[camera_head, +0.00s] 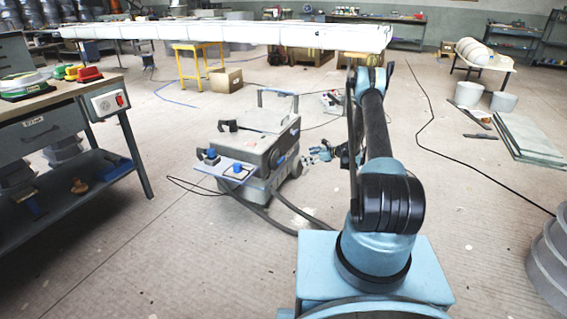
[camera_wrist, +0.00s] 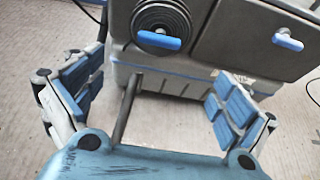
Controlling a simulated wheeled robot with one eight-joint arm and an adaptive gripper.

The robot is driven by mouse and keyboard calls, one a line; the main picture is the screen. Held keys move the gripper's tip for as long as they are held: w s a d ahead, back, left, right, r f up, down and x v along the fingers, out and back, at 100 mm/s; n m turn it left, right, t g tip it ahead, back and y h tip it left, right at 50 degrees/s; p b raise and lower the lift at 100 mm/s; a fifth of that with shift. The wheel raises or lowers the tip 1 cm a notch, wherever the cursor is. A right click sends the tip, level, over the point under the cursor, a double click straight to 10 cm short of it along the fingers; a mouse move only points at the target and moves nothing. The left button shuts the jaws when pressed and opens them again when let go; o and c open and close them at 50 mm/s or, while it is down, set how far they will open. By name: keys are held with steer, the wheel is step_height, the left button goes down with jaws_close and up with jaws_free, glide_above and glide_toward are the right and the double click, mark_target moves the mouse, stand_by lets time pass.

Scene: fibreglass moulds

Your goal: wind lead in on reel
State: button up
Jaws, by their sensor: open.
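A grey wheeled machine (camera_head: 250,145) stands on the floor left of my arm. In the wrist view, a round dark ribbed reel (camera_wrist: 165,15) with a blue handle (camera_wrist: 158,40) sits on the machine's side at the top of the picture. A dark lead (camera_wrist: 126,112) hangs below the reel, between my fingers. My gripper (camera_wrist: 156,96) is open, its blue pads apart on either side of the lead and touching nothing that I can see. In the head view my gripper (camera_head: 315,156) is just right of the machine. The reel is hard to make out there.
A second blue handle (camera_wrist: 287,40) is on the machine's panel. Dark hoses (camera_head: 255,214) lie on the floor below the machine. A workbench (camera_head: 60,95) stands at left, a long white mould (camera_head: 235,32) behind. Floor around my gripper's right side is mostly clear.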

mark_target(282, 159)
steer(key=x, duration=1.6)
steer(key=shift+a+f, duration=0.1)
steer(key=shift+a, duration=0.05)
